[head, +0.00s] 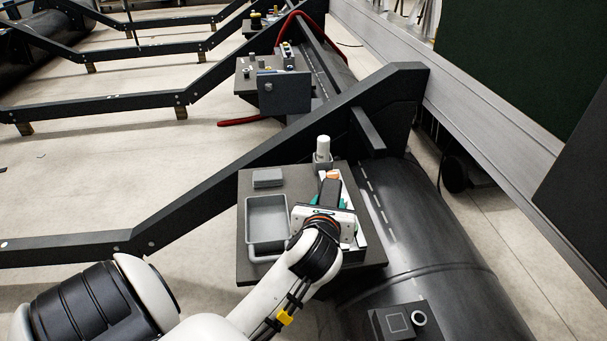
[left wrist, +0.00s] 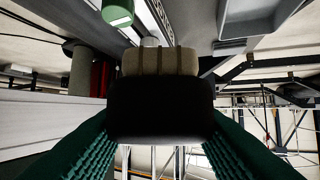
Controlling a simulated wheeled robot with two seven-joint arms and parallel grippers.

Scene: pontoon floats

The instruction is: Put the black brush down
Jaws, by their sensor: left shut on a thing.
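My left gripper (head: 331,194) reaches over the right part of a dark grey work board (head: 249,268). It is shut on the black brush (head: 329,188). In the left wrist view the brush (left wrist: 160,108) shows as a black block between the green ribbed fingers, with beige bristles (left wrist: 160,62) beyond it. In the head view the gripper hides part of the brush and the board under it. I cannot tell whether the brush touches the board. My right gripper is not in view.
On the board are a grey open tray (head: 267,219), a small grey block (head: 267,177) and a white-topped cylinder (head: 323,149). A dark beam (head: 230,185) runs behind, and a large black float (head: 430,240) lies to the right. Another equipped board (head: 245,75) stands farther back.

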